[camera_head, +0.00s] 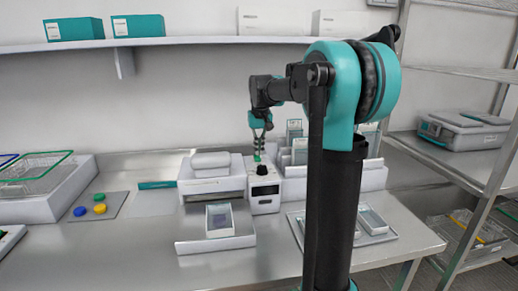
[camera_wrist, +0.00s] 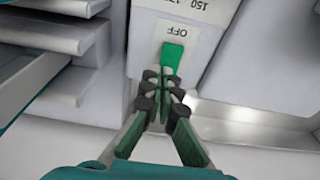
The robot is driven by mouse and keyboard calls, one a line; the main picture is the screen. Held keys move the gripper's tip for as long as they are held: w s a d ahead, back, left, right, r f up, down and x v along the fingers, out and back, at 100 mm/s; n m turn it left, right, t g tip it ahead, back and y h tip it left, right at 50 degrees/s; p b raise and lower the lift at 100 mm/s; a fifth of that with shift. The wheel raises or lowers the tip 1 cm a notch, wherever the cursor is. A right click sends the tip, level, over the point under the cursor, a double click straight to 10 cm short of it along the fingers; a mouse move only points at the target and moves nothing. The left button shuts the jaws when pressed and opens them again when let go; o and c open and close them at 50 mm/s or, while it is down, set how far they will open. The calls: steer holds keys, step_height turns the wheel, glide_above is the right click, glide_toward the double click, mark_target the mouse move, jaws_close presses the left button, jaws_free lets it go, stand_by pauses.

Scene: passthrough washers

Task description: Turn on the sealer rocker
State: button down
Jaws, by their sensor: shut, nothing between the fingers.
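The sealer (camera_head: 263,190) is a white machine on the steel bench, with a black knob and a small dark display on its front part. In the wrist view its rocker (camera_wrist: 172,57) is a green switch, with the word OFF printed just beyond it. My gripper (camera_wrist: 163,80) is shut and empty, its dark fingertips right at the near end of the rocker. I cannot tell whether they touch it. In the head view my gripper (camera_head: 258,156) points down over the back of the sealer's control part, and the rocker is mostly hidden there.
A tray with a clear-lidded box (camera_head: 219,219) stands in front of the sealer. Blue, yellow and green knobs (camera_head: 99,208) sit on a plate to the left. Upright packs (camera_head: 299,151) stand in a white holder just right of my gripper.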

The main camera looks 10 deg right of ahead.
mark_target(260, 159)
steer(key=shift+w+f+g, duration=0.2)
steer(key=shift+f+g, duration=0.1)
steer(key=shift+g, duration=0.1)
steer(key=shift+s, duration=0.15)
steer(key=shift+s+r, duration=0.25)
steer(key=shift+s, duration=0.4)
step_height(260, 159, up, 12)
steer(key=s, duration=0.1)
steer(key=shift+s, duration=0.2)
stand_by(0.4)
